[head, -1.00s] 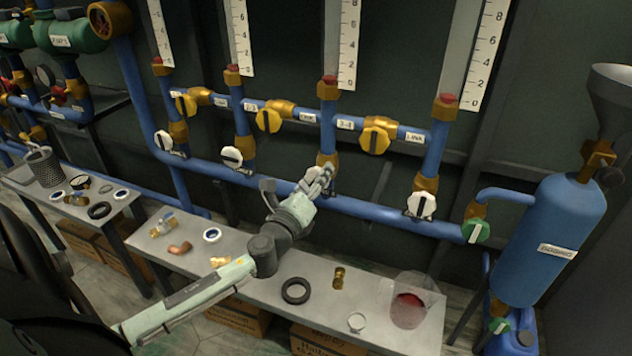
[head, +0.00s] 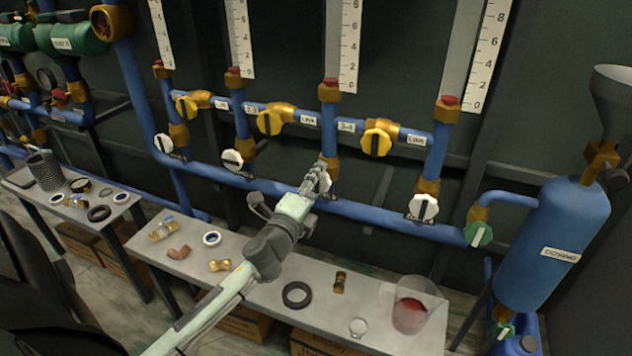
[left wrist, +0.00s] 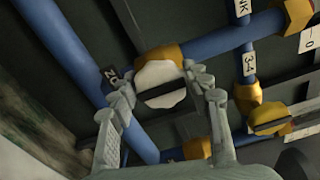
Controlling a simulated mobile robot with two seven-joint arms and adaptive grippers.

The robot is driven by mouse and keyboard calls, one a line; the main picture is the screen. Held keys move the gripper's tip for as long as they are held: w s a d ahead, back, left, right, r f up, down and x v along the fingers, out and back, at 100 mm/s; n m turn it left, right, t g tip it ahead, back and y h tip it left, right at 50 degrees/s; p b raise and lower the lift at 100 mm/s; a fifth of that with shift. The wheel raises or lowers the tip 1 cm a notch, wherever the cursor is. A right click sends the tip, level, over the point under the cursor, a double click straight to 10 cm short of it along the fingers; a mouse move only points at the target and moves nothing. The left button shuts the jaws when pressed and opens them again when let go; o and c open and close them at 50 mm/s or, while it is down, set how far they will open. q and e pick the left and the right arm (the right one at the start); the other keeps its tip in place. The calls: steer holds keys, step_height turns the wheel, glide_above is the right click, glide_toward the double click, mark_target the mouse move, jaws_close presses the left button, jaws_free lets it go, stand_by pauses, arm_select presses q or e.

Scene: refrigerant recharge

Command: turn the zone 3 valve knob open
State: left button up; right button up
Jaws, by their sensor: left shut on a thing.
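The zone 3 valve knob (left wrist: 158,72) is white and round with a dark bar across it. It is the third white knob from the left on the low blue pipe. In the left wrist view it sits between the two fingers of my left gripper (left wrist: 162,90), which is shut on it. In the head view my left gripper (head: 316,181) covers most of this knob. A dark label (left wrist: 110,78) beside it is partly hidden by a finger. My right gripper is not in view.
Other white knobs (head: 232,160) and (head: 423,207) sit along the same blue pipe (head: 370,213). Yellow valves (head: 377,142) are above. A grey bench (head: 255,312) below holds loose fittings, a black ring (head: 297,294) and a clear beaker (head: 412,308). A blue dosing tank (head: 553,235) stands at right.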

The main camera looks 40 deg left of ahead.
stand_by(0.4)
arm_select(q)
steer(key=o, duration=1.2)
steer(key=shift+c, duration=0.2)
steer(key=v, duration=1.2)
